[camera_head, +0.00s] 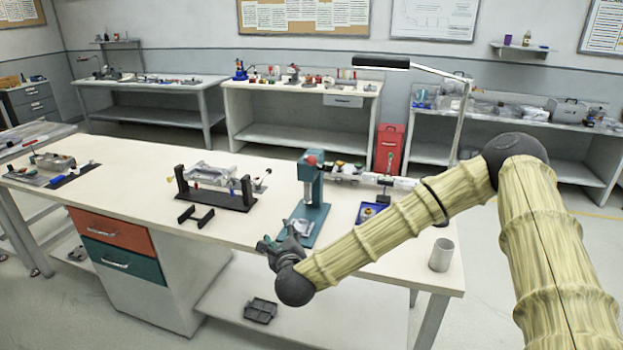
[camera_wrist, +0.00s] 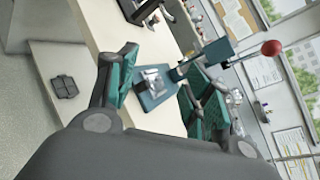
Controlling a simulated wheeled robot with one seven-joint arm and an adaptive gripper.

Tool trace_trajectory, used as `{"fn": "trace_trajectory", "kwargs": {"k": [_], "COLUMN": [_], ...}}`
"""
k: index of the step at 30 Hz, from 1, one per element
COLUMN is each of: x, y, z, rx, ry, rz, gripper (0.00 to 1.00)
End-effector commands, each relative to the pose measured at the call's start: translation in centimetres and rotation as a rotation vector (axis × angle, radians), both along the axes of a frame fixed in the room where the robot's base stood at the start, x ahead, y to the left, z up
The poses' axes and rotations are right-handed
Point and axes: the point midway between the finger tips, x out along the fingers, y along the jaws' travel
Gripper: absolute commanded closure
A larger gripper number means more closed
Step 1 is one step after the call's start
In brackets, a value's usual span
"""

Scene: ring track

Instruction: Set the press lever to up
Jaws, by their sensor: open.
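The teal press (camera_head: 313,192) stands upright on the workbench. Its lever ends in a red knob (camera_head: 311,160), which shows near the height of the press head; the lever's exact angle is hard to tell. In the wrist view the red knob (camera_wrist: 271,47) is at the upper right on a thin grey rod, and the press (camera_wrist: 217,51) appears tilted. My gripper (camera_head: 268,243) is open and empty, at the bench's front edge, left of and below the press. In the wrist view its teal fingers (camera_wrist: 158,75) are apart, with the press base seen beyond them. Nothing touches the knob.
A black stand with a metal part (camera_head: 215,190) is left of the press, with a small black bracket (camera_head: 196,216) before it. A blue tray (camera_head: 370,212) and grey cup (camera_head: 441,255) are to the right. The bench front (camera_head: 130,215) is mostly clear.

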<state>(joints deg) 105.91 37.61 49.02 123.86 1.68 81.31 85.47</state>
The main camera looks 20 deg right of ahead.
Motion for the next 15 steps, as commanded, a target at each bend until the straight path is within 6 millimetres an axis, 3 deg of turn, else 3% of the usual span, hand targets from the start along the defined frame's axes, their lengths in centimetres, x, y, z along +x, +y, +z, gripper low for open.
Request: {"fn": "trace_trajectory", "kwargs": {"k": [1, 3, 6, 10, 15], "x": [1.4, 2.9, 4.0, 4.7, 5.5], "y": [-1.9, -4.2, -7.0, -9.1, -10.0], "z": [3.2, 6.9, 10.9, 13.8, 14.8], "rx": [0.092, 0.214, 0.349, 0.449, 0.482], "ry": [-0.057, -0.132, -0.218, -0.285, -0.308], "rz": [-0.073, -0.159, -0.248, -0.311, -0.330], "gripper": [0.49, 0.49, 0.49, 0.49, 0.49]}}
